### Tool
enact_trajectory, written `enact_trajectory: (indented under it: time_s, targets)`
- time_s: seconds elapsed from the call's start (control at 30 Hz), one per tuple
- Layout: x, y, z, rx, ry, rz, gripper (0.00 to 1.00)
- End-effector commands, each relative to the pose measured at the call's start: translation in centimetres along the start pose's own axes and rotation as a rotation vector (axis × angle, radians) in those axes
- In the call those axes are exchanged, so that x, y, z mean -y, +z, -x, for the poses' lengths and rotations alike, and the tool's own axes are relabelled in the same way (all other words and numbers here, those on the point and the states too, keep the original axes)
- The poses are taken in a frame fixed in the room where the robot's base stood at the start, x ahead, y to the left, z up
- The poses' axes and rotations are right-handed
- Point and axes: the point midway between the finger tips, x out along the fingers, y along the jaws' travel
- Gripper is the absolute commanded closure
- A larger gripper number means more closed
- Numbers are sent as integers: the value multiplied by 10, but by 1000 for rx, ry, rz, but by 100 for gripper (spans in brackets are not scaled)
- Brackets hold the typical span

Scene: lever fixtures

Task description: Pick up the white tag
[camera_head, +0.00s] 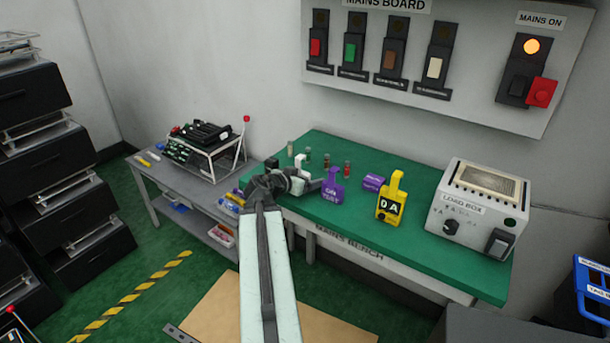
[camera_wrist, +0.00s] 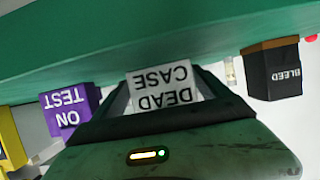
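The white tag (camera_wrist: 163,88), marked DEAD CASE, appears upside down in the middle of the wrist view. In the head view a small white piece that looks like it (camera_head: 300,160) shows just beyond my gripper (camera_head: 298,181), low over the green bench. In the wrist view my gripper (camera_wrist: 164,80) has its two dark fingers apart, one on each side of the tag. The fingers look open around it, with narrow gaps. Whether they touch it is hard to see. The tag's lower part is hidden behind my gripper's body.
A purple ON TEST tag (camera_head: 332,188) stands right of my gripper, with a purple block (camera_head: 373,182), a yellow tag (camera_head: 391,198) and the load box (camera_head: 478,205) further right. Small cylinders (camera_head: 326,160) stand behind.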

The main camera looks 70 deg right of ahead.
Motion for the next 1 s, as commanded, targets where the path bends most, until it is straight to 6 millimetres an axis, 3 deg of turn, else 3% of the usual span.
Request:
enact_trajectory:
  time_s: [0.03,0.2,0.23,0.27,0.57,1.0]
  targets:
    - [0,0,0,0,0,0,30]
    - [1,0,0,0,0,0,76]
    - [1,0,0,0,0,0,76]
    - [1,0,0,0,0,0,83]
    - [1,-9,3,0,0,0,83]
    - [1,-86,36,0,0,0,83]
